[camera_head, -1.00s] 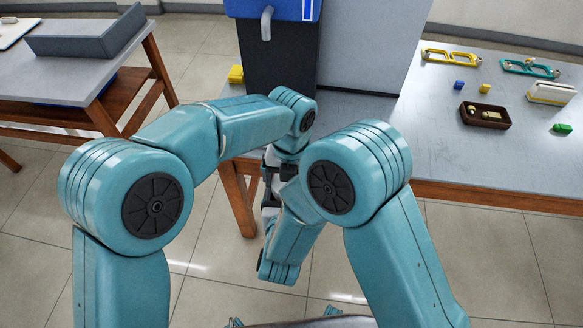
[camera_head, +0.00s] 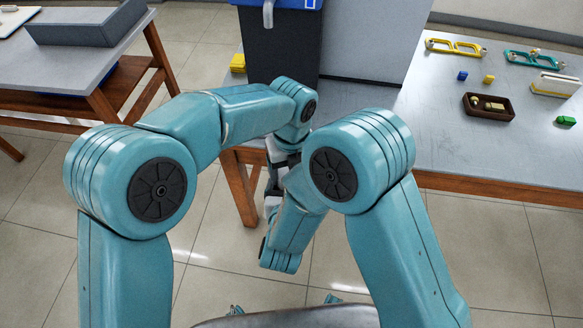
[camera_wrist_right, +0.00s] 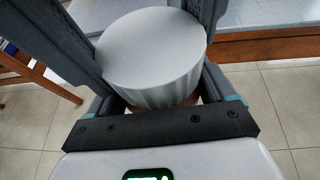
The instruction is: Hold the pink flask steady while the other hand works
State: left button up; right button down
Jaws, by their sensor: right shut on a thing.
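In the right wrist view, a round pale grey cap (camera_wrist_right: 150,50) with a ribbed side fills the space between the dark jaws of my right gripper (camera_wrist_right: 150,40). I take it as the top of the pink flask, whose body is hidden beneath it; only a faint pinkish sliver shows by the right jaw. My right gripper is shut on it. In the head view, my two arms meet at the middle, where dark and white wrist parts show between the teal links. The left jaws cannot be made out there, and the flask is hidden.
A dark bin (camera_head: 280,45) stands behind my arms. Another table (camera_head: 75,70) with a grey tray is at left.

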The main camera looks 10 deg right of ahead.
pick_arm(q)
jog(key=n, duration=0.4)
jog(key=shift+d+n, duration=0.3)
jog(key=shift+d, duration=0.05)
